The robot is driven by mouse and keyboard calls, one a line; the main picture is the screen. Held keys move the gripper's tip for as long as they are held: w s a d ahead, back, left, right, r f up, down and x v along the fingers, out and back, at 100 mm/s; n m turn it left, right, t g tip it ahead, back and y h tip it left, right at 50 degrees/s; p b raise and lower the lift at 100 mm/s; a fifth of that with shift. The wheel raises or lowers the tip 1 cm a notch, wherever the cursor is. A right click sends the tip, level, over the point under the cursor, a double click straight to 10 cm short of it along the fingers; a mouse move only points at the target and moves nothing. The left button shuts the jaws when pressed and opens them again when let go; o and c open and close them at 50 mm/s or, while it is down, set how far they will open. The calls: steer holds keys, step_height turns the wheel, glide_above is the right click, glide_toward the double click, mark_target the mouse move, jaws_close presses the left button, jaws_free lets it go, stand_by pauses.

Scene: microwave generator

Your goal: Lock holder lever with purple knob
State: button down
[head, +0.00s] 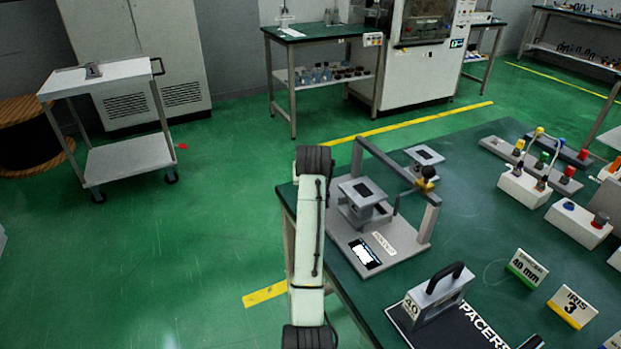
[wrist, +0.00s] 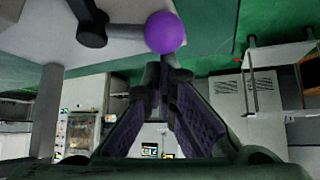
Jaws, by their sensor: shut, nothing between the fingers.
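The purple knob (wrist: 165,33) shows at the top of the wrist view, on the end of a short grey lever (wrist: 126,31). The lever runs left to a black pivot (wrist: 92,27) beside a light grey plate. My gripper (wrist: 164,76) is shut and empty, its fingertips just below the knob in the picture. I cannot tell whether they touch it. In the head view the grey holder (head: 390,245) stands at the near left edge of the green table. My arm covers its left side there, and the purple knob and gripper are hidden.
A black-handled block (head: 437,293) stands on the dark pacers board at the front. Control boxes (head: 525,185) stand at the right.

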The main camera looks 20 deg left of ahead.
steer(key=shift+s+n+y, duration=0.3)
steer(key=shift+n, duration=0.2)
steer(key=shift+s, duration=0.3)
